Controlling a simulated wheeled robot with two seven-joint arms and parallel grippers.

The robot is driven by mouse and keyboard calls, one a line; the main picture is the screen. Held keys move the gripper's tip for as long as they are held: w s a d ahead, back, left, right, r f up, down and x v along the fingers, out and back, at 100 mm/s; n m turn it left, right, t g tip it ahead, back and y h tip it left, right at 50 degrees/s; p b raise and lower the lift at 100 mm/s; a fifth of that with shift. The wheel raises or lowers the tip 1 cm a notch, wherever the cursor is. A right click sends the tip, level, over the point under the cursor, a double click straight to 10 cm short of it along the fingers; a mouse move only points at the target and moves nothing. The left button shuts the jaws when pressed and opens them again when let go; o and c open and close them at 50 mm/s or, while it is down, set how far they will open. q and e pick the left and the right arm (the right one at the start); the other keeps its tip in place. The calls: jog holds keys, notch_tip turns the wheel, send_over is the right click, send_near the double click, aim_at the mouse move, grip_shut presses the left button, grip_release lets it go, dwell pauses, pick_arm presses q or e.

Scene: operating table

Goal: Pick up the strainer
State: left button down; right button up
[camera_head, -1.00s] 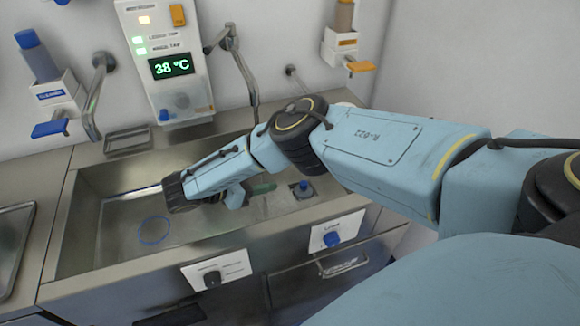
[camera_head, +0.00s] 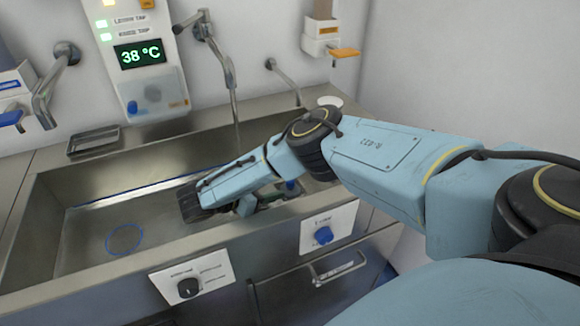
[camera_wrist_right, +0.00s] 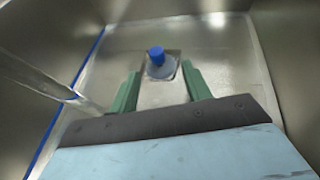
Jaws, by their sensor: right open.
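The strainer (camera_wrist_right: 163,71) is a small grey piece with a blue knob on top, low in the steel sink. In the wrist view it lies ahead, between my two green fingertips. In the head view only a blue bit of it (camera_head: 292,185) shows beside my arm; the rest is hidden. My right gripper (camera_wrist_right: 161,77) is open and empty, pointing down at the strainer. I cannot tell whether the fingers touch the strainer. My left gripper is out of view.
The steel sink (camera_head: 45,235) has raised walls around the gripper. A blue ring (camera_head: 123,239) marks its floor at left. A tap (camera_head: 217,60) hangs over the sink. A control panel (camera_head: 140,60) reads 38 °C. Knobs (camera_head: 189,287) and a handle line the front.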

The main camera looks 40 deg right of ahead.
aim_at(289, 181)
jog(key=shift+w+r+b+x, duration=0.15)
jog(key=shift+b+x, duration=0.1)
jog(key=shift+x, duration=0.75)
jog(key=shift+w+r+b+x, duration=0.1)
jog(key=shift+b+x, duration=0.1)
jog(key=shift+x, duration=0.85)
jog(key=shift+r+b+x, duration=0.15)
jog(key=shift+b+x, duration=0.1)
jog(key=shift+x, duration=0.75)
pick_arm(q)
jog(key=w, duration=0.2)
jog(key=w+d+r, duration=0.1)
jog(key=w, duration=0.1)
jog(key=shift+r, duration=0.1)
pick_arm(e)
jog(key=shift+d, duration=0.2)
grip_shut()
jog(key=shift+r, duration=0.2)
